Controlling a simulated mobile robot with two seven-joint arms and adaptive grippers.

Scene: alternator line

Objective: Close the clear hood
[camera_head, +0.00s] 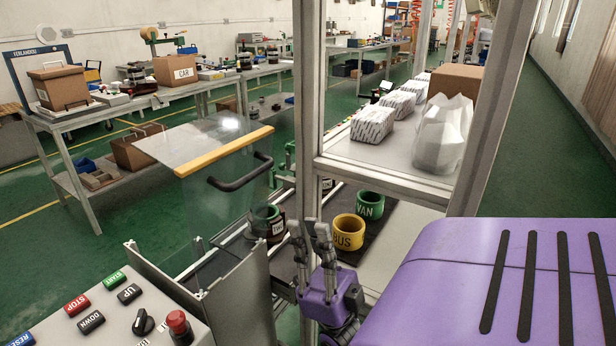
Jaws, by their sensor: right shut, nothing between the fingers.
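The clear hood (222,205) stands at the left of the conveyor. It has a see-through top and front, a yellow edge bar (225,151) and a black handle (240,174). The hood looks raised, though its hinge is hard to make out. My right gripper (310,232) is purple with grey fingers. It is shut and empty, pointing up in front of the conveyor, to the right of and below the handle, apart from it. My left gripper is not in view.
A control panel (112,312) with buttons is at the lower left. A metal post (307,100) rises just beyond my right gripper. Green and yellow rings, including the BUS ring (347,233), sit on the dark belt. A shelf (385,160) holds wrapped boxes. Green floor is open at left.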

